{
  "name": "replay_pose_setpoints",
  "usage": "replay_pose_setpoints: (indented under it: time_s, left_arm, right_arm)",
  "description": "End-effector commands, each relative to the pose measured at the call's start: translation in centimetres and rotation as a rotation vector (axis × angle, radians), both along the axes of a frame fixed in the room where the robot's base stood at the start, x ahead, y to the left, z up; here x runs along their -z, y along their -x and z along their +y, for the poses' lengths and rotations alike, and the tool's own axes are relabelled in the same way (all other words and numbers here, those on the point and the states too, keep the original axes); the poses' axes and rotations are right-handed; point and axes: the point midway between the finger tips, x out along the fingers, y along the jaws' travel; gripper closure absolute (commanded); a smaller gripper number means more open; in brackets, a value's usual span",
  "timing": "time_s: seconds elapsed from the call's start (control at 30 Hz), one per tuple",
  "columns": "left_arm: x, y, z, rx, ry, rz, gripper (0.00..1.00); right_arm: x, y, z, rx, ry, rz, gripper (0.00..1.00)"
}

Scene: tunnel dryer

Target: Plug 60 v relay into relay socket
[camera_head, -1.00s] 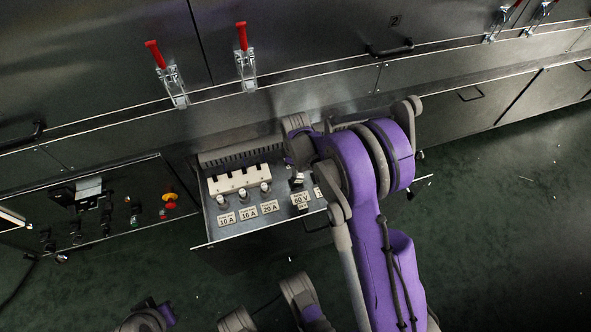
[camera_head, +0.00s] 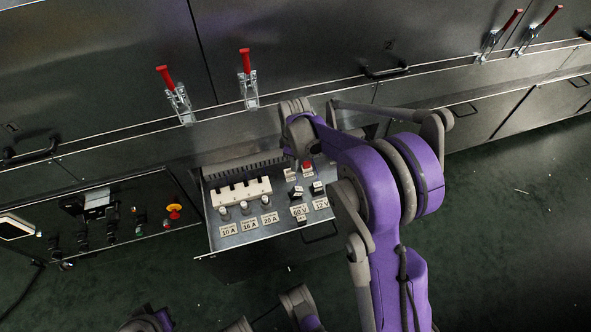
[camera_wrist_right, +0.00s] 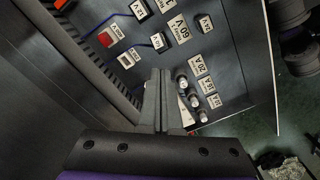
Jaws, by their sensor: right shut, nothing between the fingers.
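My right gripper (camera_wrist_right: 159,95) is shut and empty above the panel of the open drawer (camera_head: 225,242); in the head view my wrist mostly hides it. The "60 V" label (camera_head: 299,210) also shows in the wrist view (camera_wrist_right: 179,29). A small dark block with a white label (camera_head: 302,221) sits in front of it, also in the wrist view (camera_wrist_right: 205,22). Another dark labelled block (camera_wrist_right: 158,42) sits behind the label, with a third (camera_wrist_right: 138,9) beside it. I cannot read which is the 60 V relay, and no empty socket is clear. My left gripper is out of view.
A white fuse block (camera_head: 240,192) with several knobs and amp labels stands left on the panel. A red part (camera_wrist_right: 107,38) lies near the dark ribbed strip (camera_wrist_right: 90,60) at the back. A control panel (camera_head: 95,245) is at left.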

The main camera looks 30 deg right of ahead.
Motion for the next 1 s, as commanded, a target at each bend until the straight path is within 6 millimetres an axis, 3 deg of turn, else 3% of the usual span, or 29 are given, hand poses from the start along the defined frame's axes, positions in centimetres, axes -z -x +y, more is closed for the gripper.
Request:
replay_pose_setpoints:
  time_s: [0.17, 0.53, 1.0]
  left_arm:
    - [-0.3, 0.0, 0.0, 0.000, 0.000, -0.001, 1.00]
    - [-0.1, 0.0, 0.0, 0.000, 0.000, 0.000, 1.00]
    - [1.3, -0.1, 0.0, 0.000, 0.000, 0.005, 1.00]
  right_arm:
    - [-0.9, 0.0, 0.0, 0.000, 0.000, 0.000, 1.00]
    - [-0.3, 0.0, 0.0, -0.048, 0.000, 0.000, 1.00]
    - [5.7, -0.1, 0.0, -0.710, 0.000, 0.001, 1.00]
